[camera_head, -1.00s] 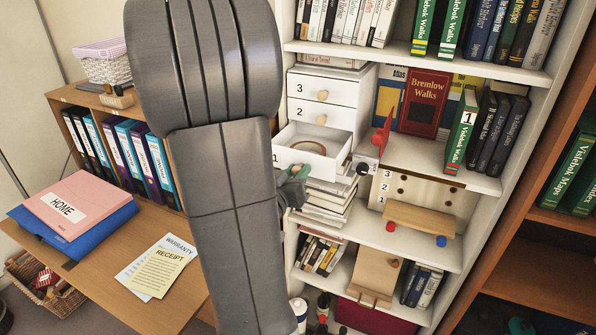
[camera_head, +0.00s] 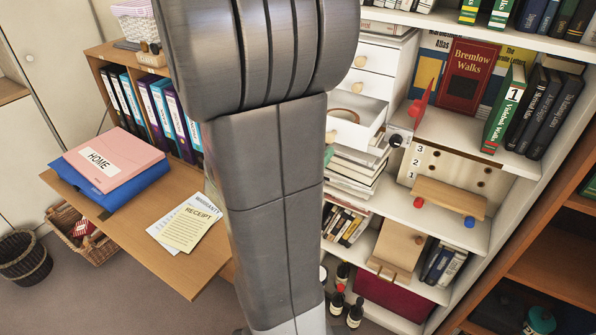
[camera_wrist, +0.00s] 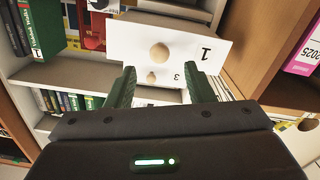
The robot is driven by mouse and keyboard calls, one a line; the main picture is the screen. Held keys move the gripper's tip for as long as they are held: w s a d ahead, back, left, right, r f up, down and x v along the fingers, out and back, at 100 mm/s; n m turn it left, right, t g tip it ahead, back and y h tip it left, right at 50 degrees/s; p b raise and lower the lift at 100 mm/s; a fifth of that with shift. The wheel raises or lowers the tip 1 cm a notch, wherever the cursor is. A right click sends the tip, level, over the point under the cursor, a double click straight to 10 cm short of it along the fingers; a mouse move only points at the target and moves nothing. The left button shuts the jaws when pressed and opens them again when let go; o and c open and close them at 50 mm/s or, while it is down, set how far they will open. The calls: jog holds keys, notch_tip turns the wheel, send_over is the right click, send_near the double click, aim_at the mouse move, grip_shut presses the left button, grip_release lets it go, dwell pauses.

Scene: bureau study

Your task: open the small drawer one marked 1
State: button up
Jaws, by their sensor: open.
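The white drawer unit (camera_head: 394,62) stands on the shelf in the head view. Its bottom drawer, drawer 1 (camera_head: 362,130), is pulled out, with a brown ring (camera_head: 345,113) inside. Its round wooden knob (camera_head: 331,137) shows at the edge of my arm. In the wrist view the drawer front (camera_wrist: 185,40) bears a 1, with the knob (camera_wrist: 159,53) just beyond my fingertips. My gripper (camera_wrist: 162,80) is open, with nothing between its green fingers. The knob appears apart from them. In the head view my arm hides most of the gripper.
Books (camera_head: 358,165) are stacked under the drawer unit. A red lever (camera_head: 421,98) stands right of it, above a numbered board (camera_head: 460,175). The desk (camera_head: 125,235) with folders (camera_head: 110,165) is at left. Bottles (camera_head: 346,305) stand low beside my arm.

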aim_at(328, 140)
jog(key=v, duration=0.6)
jog(key=shift+s+a, duration=0.2)
jog(key=shift+s, duration=0.1)
jog(key=shift+w+d, duration=0.1)
jog(key=shift+w, duration=0.05)
jog(key=shift+p+x, duration=0.3)
jog(key=shift+x, duration=6.35)
jog(key=shift+r, duration=0.1)
